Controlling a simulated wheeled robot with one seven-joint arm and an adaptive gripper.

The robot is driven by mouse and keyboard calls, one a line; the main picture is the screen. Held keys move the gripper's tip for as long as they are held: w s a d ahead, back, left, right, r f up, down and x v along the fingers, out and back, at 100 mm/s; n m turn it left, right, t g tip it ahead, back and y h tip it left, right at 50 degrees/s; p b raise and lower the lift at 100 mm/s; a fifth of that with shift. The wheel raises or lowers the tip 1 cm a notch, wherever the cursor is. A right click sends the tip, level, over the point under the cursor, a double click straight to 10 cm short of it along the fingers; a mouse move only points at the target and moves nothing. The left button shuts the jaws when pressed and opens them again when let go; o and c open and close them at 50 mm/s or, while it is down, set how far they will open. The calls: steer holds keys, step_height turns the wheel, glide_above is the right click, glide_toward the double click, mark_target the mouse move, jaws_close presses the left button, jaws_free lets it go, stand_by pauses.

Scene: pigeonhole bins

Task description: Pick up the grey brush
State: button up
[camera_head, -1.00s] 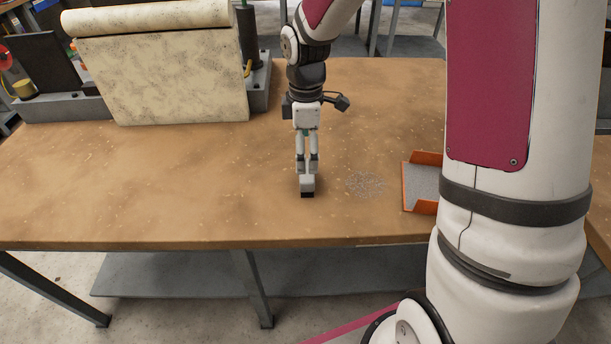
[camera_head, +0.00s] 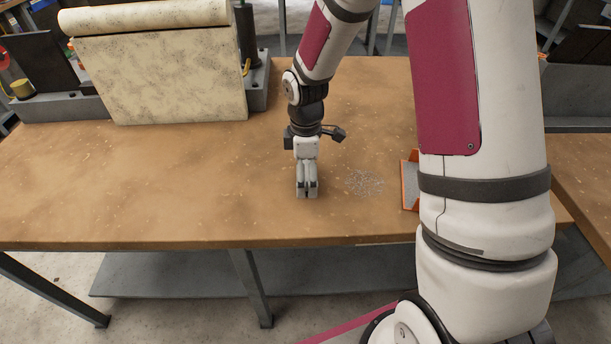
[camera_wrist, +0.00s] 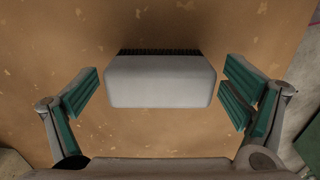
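The grey brush (camera_wrist: 160,82) shows in the wrist view as a pale grey block with a strip of dark bristles along its upper edge. It is on the brown worktable (camera_head: 200,200). My gripper (camera_wrist: 160,95) is open, with one green-padded finger to the left of the brush and one to the right.
A patch of small grey debris (camera_head: 365,183) lies just right of my gripper. An orange dustpan (camera_head: 409,185) is farther right, partly hidden by my arm. A speckled roll of sheet (camera_head: 165,70) stands at the back left. The table's left and front are clear.

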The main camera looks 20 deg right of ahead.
mark_target(305, 162)
steer(key=c, duration=1.2)
steer(key=shift+o, duration=0.2)
steer(key=shift+r, duration=0.1)
steer(key=shift+r, duration=0.6)
step_height(305, 162, up, 2)
steer(key=shift+r, duration=0.1)
steer(key=s, duration=0.5)
steer(key=s+r, duration=0.1)
steer(key=s, duration=0.4)
steer(key=s+p, duration=0.1)
steer(key=s, duration=0.5)
steer(key=shift+r, duration=0.25)
